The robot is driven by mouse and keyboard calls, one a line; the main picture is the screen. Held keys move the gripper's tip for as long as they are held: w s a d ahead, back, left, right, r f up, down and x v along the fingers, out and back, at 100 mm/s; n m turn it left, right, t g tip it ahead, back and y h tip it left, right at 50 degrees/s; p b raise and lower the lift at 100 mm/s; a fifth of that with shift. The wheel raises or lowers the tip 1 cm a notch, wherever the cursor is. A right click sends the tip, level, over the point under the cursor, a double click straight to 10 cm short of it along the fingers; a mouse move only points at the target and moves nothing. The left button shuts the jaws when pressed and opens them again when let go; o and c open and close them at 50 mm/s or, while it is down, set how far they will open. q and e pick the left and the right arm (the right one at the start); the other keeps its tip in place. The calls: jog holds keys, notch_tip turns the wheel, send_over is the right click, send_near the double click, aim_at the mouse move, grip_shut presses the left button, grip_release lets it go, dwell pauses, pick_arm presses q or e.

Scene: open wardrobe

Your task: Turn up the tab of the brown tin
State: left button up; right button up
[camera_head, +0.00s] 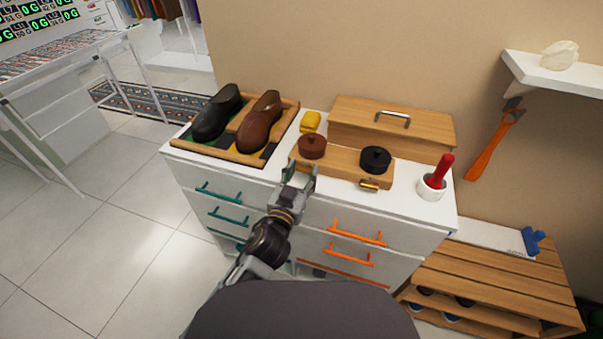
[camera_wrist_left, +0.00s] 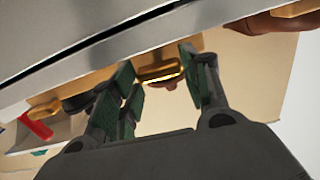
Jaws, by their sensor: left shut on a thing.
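The brown tin (camera_head: 312,146) sits upright at the left of a low wooden stand (camera_head: 342,163) on the white cabinet top. A black tin (camera_head: 375,159) sits at its right. A brass tab (camera_head: 370,184) shows on the stand's front edge below the black tin. My left gripper (camera_head: 301,178) is at the stand's front edge, just below the brown tin. The tab's exact tilt is unclear. My right gripper is in neither view.
A wooden tray (camera_head: 247,159) with two shoes stands left, a yellow cloth (camera_head: 311,122) behind the tins. A wooden box (camera_head: 420,125) stands behind. A white cup (camera_head: 432,189) with a red handle is right. Drawer handles (camera_head: 357,232) protrude below the top.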

pick_arm(q)
jog(key=shift+m, duration=0.5)
jog(key=shift+m+p, duration=0.3)
jog(key=shift+p, duration=0.05)
jog(key=shift+m, duration=0.3)
jog(key=o, duration=0.8)
jog(key=shift+o, duration=1.1)
jog(key=shift+r, duration=0.95)
notch_tip(320, 180, up, 8)
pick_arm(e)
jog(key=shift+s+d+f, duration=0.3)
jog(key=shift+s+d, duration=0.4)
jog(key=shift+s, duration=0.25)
